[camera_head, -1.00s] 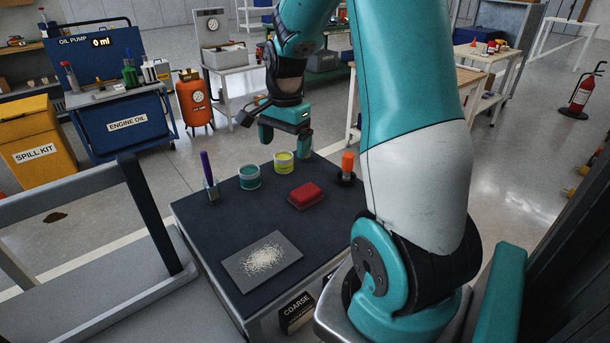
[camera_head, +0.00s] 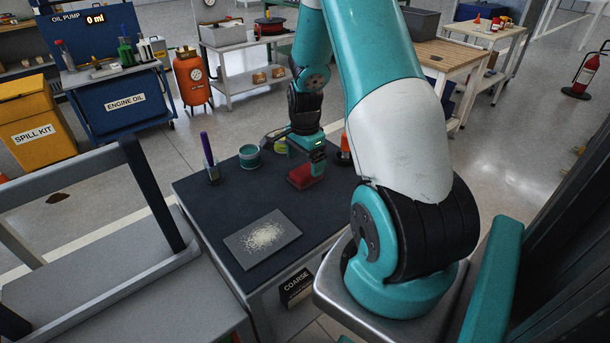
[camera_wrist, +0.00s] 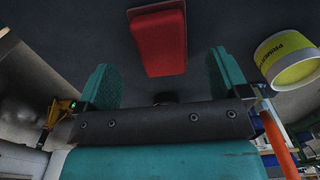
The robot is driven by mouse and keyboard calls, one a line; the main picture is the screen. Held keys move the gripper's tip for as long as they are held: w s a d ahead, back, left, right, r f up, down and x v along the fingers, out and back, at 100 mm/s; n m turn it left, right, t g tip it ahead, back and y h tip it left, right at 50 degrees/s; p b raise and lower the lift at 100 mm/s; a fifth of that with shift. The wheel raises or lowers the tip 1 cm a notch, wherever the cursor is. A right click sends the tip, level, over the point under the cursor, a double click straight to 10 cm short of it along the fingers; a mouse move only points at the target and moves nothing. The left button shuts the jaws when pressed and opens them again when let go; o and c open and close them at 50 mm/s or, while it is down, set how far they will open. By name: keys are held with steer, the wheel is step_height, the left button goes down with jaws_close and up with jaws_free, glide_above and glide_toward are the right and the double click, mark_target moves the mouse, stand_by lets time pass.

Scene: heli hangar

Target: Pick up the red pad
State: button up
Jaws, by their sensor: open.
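The red pad (camera_head: 301,178) lies on the dark table top (camera_head: 215,205), partly hidden by my gripper in the head view. In the wrist view the red pad (camera_wrist: 160,42) shows whole, ahead of and between my two teal fingers. My gripper (camera_wrist: 164,76) is open and empty. In the head view my gripper (camera_head: 310,165) is low over the table, right above or beside the pad. The wrist view shows a gap between the fingers and the pad.
A yellow-labelled tin (camera_wrist: 288,60) stands close beside one finger; in the head view it is partly hidden. A teal tin (camera_head: 249,156), a purple-handled tool (camera_head: 208,157) and an orange-topped item (camera_head: 345,146) stand nearby. A grit-covered sheet (camera_head: 262,237) lies at the front.

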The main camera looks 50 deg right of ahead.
mark_target(305, 170)
step_height(305, 170, down, 4)
steer(key=shift+d+f, duration=0.15)
steer(key=shift+f, duration=0.05)
steer(key=c, duration=1)
steer(key=shift+r, duration=0.1)
step_height(305, 170, up, 20)
steer(key=shift+p, duration=0.4)
steer(key=shift+o, duration=0.3)
